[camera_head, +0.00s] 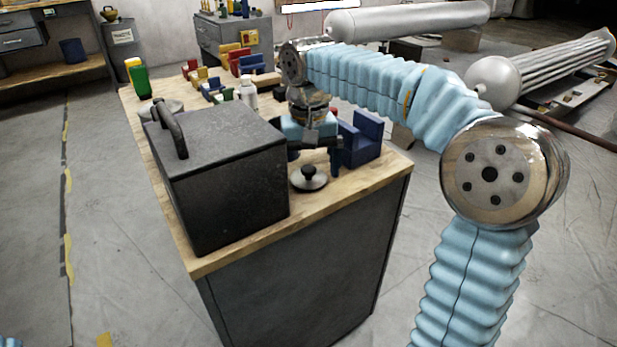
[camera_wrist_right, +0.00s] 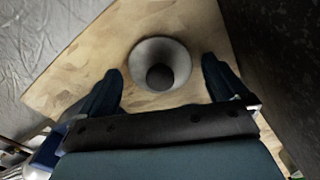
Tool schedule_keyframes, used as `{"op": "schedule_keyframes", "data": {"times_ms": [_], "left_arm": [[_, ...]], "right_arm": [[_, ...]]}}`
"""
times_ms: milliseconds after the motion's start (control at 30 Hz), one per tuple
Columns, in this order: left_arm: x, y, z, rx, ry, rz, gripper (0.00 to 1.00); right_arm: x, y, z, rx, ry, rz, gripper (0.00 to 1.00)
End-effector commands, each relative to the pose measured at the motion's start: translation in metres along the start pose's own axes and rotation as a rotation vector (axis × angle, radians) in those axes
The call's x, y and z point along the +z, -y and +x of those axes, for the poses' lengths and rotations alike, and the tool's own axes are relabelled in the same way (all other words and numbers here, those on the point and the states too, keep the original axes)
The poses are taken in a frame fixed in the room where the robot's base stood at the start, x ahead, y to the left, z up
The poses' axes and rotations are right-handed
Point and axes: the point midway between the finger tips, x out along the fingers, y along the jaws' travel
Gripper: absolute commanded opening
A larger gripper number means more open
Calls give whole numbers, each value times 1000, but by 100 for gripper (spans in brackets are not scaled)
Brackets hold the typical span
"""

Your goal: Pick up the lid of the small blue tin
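A small round pale metal lid with a black knob (camera_head: 309,179) sits near the front right of the wooden bench top. The same lid (camera_wrist_right: 176,48) shows in the right wrist view, with its knob toward the camera. I cannot make out a blue tin body under it. My right gripper (camera_head: 314,158) points down just behind and above the lid in the head view. In the right wrist view its two dark fingers (camera_wrist_right: 161,72) are spread apart, with the lid seen between and beyond them and nothing held. My left gripper is not in view.
A large dark box with a handle (camera_head: 222,160) stands left of the lid, close to my right gripper. Blue open-fronted bins (camera_head: 362,140) stand right behind. A bottle (camera_head: 248,92), a green container (camera_head: 138,78) and coloured bins are farther back. Bare bench top (camera_head: 352,184) lies right of the lid.

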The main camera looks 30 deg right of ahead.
Motion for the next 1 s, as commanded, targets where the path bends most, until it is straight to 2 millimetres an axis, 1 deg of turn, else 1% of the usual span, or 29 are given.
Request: {"op": "schedule_keyframes", "data": {"times_ms": [33,300,333,567,667,767,900,1000], "left_arm": [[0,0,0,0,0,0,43],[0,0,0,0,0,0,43],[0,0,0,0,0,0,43],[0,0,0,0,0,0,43],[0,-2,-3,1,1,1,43],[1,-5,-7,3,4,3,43],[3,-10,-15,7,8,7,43],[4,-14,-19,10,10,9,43]], "right_arm": [[0,0,0,0,0,0,94],[0,0,0,0,0,0,52],[0,0,0,0,0,0,48],[0,0,-1,0,0,0,48],[0,0,-10,0,-1,-1,48],[0,1,-29,-1,-2,-1,48],[-1,1,-62,-1,-3,-1,48],[0,1,-81,-1,-2,-2,49]]}}
